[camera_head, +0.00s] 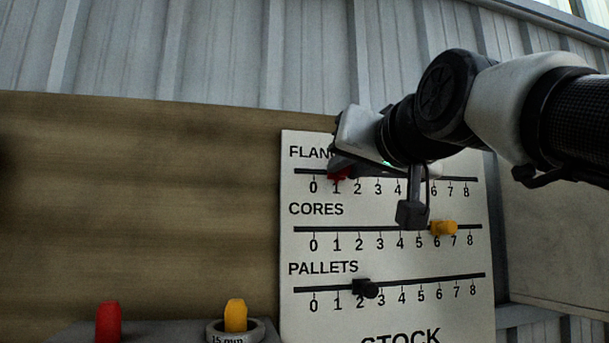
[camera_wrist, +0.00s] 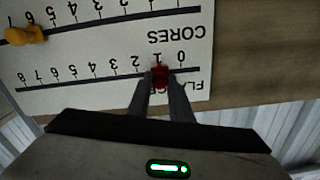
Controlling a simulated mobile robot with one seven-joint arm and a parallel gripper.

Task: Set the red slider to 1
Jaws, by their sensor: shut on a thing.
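The red slider (camera_head: 339,174) sits on the top rail, labelled FLAN… with the rest of the word hidden behind my arm. In the head view it stands at the 1 mark. In the wrist view, which sees the board upside down, the red slider (camera_wrist: 159,77) is also by the 1, between my fingertips. My gripper (camera_wrist: 160,80) is shut on it, one finger on each side. In the head view my gripper (camera_head: 342,165) covers part of the label and the upper rail. The white board (camera_head: 386,210) carries three numbered rails.
The yellow slider (camera_head: 443,228) is near 6 on the CORES rail, and the black slider (camera_head: 366,288) is a little past 2 on PALLETS. Below left stand a red peg (camera_head: 108,321) and a yellow peg (camera_head: 235,315) in a grey holder. The brown panel left of the board is bare.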

